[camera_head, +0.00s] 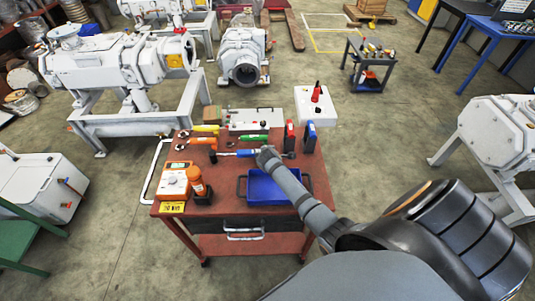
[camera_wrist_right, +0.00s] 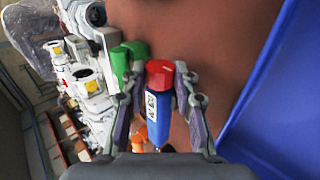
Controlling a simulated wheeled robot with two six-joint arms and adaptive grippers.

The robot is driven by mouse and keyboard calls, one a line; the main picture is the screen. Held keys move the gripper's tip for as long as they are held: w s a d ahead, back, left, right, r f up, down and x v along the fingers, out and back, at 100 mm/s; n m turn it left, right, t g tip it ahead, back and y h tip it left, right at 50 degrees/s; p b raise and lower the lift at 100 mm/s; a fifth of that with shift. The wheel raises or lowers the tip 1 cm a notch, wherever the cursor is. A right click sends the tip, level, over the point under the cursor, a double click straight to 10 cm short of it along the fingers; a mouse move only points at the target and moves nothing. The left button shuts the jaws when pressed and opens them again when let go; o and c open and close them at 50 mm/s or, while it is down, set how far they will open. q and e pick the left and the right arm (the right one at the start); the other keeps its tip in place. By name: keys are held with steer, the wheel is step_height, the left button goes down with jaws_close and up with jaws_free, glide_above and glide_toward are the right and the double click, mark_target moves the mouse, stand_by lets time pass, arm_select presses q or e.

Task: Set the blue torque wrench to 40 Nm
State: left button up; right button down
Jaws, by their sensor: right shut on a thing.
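The blue torque wrench (camera_head: 246,153) lies on the red cart's top (camera_head: 222,180), its thin metal shaft pointing left. In the right wrist view its blue handle (camera_wrist_right: 158,122) carries a white label and ends in a red knob (camera_wrist_right: 160,72). My right gripper (camera_head: 264,155) is at the handle's right end. In the wrist view my right gripper (camera_wrist_right: 157,92) has a finger on each side of the handle, shut on it near the red knob. The scale setting cannot be read. My left gripper is not in view.
A green tool (camera_head: 253,138) lies just behind the wrench. A blue tray (camera_head: 275,203) is in front of it. An orange-and-white device (camera_head: 174,181), an orange upright tool (camera_head: 197,182) and a yellow sign (camera_head: 172,207) stand front left.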

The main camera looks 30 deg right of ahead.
steer(key=c, duration=1)
jaws_free()
steer(key=shift+r, duration=0.1)
steer(key=v, duration=1.2)
steer(key=shift+s, duration=0.1)
